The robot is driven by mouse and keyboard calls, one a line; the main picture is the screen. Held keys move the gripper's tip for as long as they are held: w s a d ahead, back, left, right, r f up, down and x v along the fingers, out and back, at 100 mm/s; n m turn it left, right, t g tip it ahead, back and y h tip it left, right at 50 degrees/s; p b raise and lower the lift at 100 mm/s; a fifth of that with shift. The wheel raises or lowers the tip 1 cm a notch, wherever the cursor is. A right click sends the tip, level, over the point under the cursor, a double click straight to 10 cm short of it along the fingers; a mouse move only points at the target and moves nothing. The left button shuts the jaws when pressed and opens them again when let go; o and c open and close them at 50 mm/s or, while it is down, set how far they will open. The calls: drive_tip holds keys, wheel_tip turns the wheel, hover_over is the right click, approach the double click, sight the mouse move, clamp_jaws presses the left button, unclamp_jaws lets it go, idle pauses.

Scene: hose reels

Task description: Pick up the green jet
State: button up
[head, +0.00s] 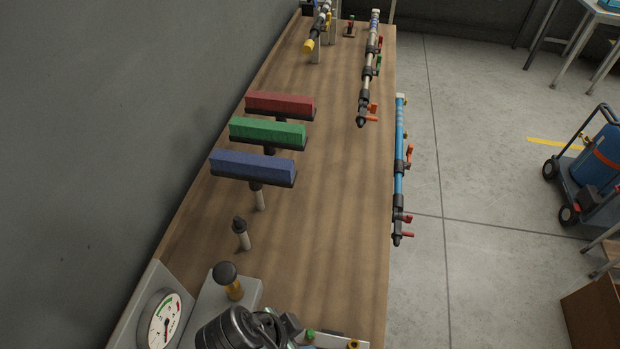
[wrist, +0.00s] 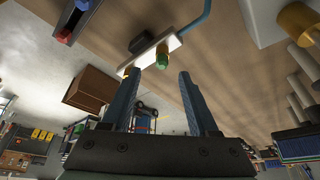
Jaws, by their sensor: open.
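The green jet (wrist: 162,57) is a small green piece with a brass-coloured part, on a white strip. It also shows in the head view (head: 310,335) at the bottom edge, partly beside my dark arm. A yellow-brass jet (wrist: 129,71) is on the same white strip (wrist: 150,58); in the head view it shows to the right (head: 353,344). My gripper (wrist: 158,77) is open and empty. In the wrist view the green jet appears between the fingertips and beyond them, apart from both fingers.
Red, green and blue brush heads (head: 268,132) stand on the wooden bench (head: 330,200). A pressure gauge (head: 164,320) and a black-knobbed brass post (head: 233,288) are near the left. Blue (head: 399,150) and grey pipes with valves lie along the right edge. A dark block (wrist: 143,42) is beside the strip.

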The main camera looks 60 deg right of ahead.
sight(310, 333)
drive_tip(key=shift+p+x, duration=0.7)
drive_tip(key=shift+x, duration=1.9)
drive_tip(key=shift+w+d, duration=0.1)
clamp_jaws()
